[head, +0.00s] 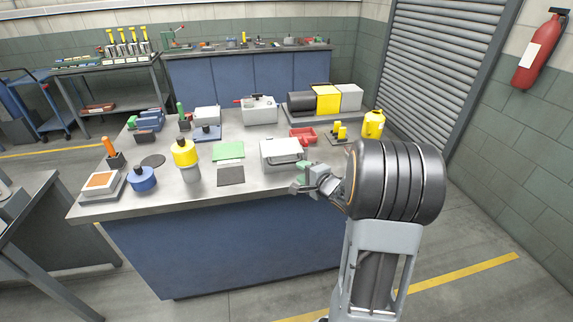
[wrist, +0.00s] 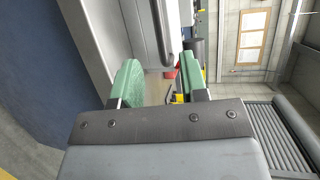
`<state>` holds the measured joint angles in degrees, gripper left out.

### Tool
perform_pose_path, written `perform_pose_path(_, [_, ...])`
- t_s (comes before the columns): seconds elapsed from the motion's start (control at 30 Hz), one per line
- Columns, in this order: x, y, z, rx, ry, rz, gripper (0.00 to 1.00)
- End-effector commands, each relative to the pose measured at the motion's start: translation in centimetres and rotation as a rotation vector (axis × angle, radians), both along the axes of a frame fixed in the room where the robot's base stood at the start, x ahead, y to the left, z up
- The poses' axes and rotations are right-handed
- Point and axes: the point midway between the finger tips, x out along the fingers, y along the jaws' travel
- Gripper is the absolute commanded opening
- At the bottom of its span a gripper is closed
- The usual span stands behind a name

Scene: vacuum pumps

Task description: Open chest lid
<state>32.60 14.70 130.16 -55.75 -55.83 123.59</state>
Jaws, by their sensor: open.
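The chest (head: 280,150) is a light grey box near the front right of the workbench, and its lid looks closed. A dark bar handle runs along its front side. My gripper (head: 299,178) is at the chest's front right corner, by the bench edge. Its green-padded fingers (wrist: 160,82) are apart with nothing between them. Whether a finger touches the chest cannot be told.
The workbench (head: 110,208) is crowded. The floor on the right is clear.

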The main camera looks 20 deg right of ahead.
Motion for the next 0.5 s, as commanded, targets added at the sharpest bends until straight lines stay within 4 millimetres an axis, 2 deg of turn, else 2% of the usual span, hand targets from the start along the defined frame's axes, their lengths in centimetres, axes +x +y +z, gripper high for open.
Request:
perform_pose_path(0.2, [4.2,1.0,-0.9,0.000,0.002,0.002,0.40])
perform_pose_path(0.5, [7.9,1.7,-1.6,-0.002,0.001,0.000,0.40])
